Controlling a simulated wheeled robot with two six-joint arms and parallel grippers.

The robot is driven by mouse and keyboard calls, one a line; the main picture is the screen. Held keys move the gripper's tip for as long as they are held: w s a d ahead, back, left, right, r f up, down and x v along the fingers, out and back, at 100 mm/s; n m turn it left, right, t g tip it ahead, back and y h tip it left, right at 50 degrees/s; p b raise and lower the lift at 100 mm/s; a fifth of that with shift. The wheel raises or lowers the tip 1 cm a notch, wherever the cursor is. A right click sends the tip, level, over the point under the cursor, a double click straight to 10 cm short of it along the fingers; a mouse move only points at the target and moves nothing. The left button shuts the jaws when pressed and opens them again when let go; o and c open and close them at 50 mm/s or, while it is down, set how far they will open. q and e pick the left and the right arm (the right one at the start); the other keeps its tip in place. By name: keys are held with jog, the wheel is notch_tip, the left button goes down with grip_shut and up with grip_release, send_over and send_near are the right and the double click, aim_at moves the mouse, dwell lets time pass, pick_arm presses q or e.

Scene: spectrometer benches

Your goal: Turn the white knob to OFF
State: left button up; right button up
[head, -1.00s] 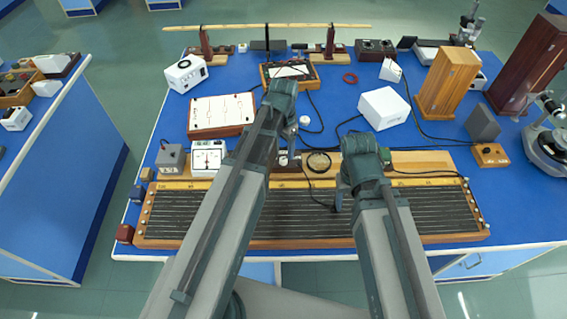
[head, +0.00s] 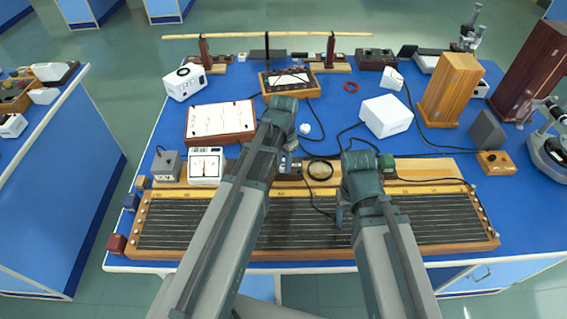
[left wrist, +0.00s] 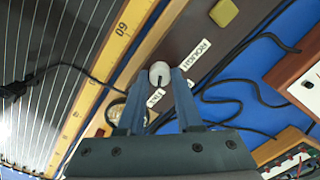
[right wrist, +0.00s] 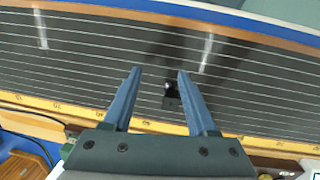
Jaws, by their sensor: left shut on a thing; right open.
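The white knob (left wrist: 159,70) is in the left wrist view, on a dark brown box (left wrist: 195,40) with paper labels, one reading ROUGH (left wrist: 195,62). A dark pointer line shows on the knob's near side. My left gripper (left wrist: 160,77) is shut on the knob, one finger on each side. In the head view my left arm hides most of this box, and the knob cannot be made out there. My right gripper (right wrist: 160,72) is open and empty above the wired board (right wrist: 60,45). A small black part (right wrist: 171,97) shows beyond its fingers.
The long wired board (head: 440,222) lies along the front of the blue bench. A white meter (head: 206,166), a circuit panel (head: 221,121), a white box (head: 386,115) and a wooden box (head: 449,88) stand behind it. Black cables (left wrist: 235,85) run close to the left gripper.

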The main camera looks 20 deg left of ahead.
pick_arm(q)
grip_shut()
jog(key=n, duration=0.5)
jog(key=shift+n, duration=0.4)
jog(key=n, duration=0.5)
jog(key=shift+n, duration=0.4)
jog(key=o, duration=1)
grip_release()
